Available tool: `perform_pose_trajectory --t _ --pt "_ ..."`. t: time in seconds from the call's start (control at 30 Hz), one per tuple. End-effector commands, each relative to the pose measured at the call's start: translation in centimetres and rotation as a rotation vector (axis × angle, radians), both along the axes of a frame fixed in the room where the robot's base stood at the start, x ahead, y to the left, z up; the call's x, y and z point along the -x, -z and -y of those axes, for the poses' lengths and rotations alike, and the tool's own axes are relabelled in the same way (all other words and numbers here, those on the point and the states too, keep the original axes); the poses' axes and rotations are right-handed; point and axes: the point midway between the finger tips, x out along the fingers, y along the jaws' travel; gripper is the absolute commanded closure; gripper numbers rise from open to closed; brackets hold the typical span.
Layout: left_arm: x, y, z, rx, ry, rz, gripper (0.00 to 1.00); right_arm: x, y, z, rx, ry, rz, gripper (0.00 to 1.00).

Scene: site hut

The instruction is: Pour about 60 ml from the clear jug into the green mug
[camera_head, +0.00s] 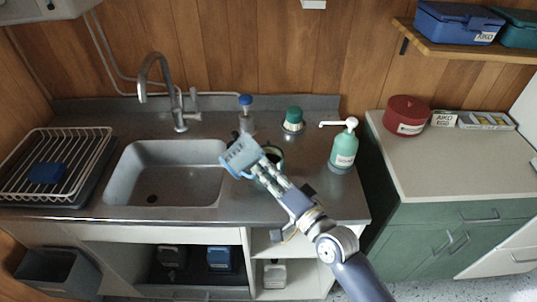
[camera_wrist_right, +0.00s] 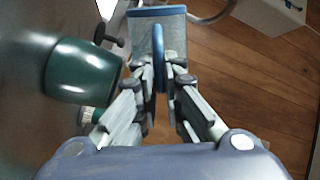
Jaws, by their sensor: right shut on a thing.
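My right gripper (camera_head: 262,170) is shut on the blue handle of the clear jug (camera_head: 240,157) and holds it over the steel counter, just right of the sink. The jug looks tilted in the head view. In the right wrist view the jug (camera_wrist_right: 172,38) shows beyond the fingers (camera_wrist_right: 160,78), with a blue band along its far edge. The green mug (camera_head: 278,153) is partly hidden behind the gripper; it shows larger in the right wrist view (camera_wrist_right: 82,70), beside the jug and apart from it. No stream shows, and the level inside is not clear. My left gripper is not in view.
A blue-topped container (camera_head: 246,116), a green-topped jar (camera_head: 293,121) and a green pump bottle (camera_head: 344,148) stand on the counter near the mug. The sink (camera_head: 165,172) and a dish rack (camera_head: 70,150) lie to the left. A red tin (camera_head: 406,115) stands on the cabinet at right.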

Motion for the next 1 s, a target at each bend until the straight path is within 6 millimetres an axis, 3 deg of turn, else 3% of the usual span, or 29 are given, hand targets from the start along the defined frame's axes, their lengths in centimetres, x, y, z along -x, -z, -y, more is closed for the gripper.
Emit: perform_pose_trajectory --t 1.0 --pt "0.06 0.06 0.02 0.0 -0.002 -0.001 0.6 -0.83 -0.62 0.92 -0.094 -0.002 -0.059 1.0"
